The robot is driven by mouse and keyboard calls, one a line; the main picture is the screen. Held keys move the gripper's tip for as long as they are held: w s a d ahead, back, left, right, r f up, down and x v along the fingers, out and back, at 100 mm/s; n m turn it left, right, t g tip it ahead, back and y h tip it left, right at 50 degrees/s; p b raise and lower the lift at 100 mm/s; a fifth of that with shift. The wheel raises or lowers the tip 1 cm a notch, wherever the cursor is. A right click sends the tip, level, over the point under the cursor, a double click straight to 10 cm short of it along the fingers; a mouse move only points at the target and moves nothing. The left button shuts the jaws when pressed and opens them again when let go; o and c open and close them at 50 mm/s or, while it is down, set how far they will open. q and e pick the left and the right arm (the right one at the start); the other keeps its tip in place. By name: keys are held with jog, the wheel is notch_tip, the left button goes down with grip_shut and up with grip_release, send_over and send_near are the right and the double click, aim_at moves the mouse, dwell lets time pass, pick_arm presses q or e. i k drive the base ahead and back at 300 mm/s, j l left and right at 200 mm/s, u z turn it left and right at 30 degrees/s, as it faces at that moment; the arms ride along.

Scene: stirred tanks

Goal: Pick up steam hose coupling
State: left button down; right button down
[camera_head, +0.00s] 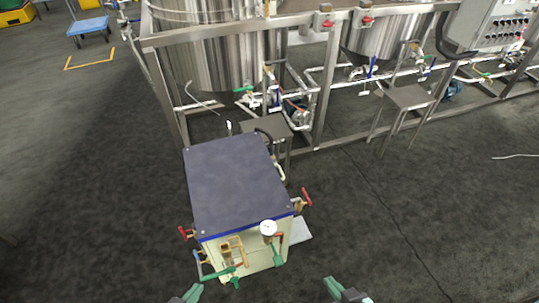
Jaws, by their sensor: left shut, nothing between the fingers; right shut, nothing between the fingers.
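I cannot pick out the steam hose coupling for certain. A cream cabinet (222,252) with a dark blue-grey top stands in front of me, with valves and fittings on its near side. A brass fitting (232,250) and a round gauge (268,229) sit on that side. My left gripper (188,292) shows at the bottom edge, left of the cabinet's near face, shut and empty. My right gripper (338,288) is at the bottom edge, right of the cabinet, shut and empty. Both are apart from the cabinet and partly cut off by the picture edge.
Red-handled valves (306,197) stick out at the cabinet's sides. A small metal stand (262,125) is just behind it. Steel tanks (210,55) on a frame with pipes stand behind. Another stand (408,97) is at the right. The dark floor (430,220) is clear at the right.

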aim_at(271, 150)
jog(key=u, duration=3.8)
jog(key=k+l+u, duration=0.1)
jog(key=u, duration=0.3)
jog(key=k+u, duration=0.15)
jog(key=u, duration=0.2)
jog(key=k+l+z, duration=0.1)
jog(key=k+z, duration=0.15)
jog(key=k, duration=1.45)
jog(key=k+u, duration=0.3)
jog(key=k, duration=0.15)
jog(key=k+j+u, duration=0.25)
jog(key=k, duration=0.15)
jog(key=l, duration=0.1)
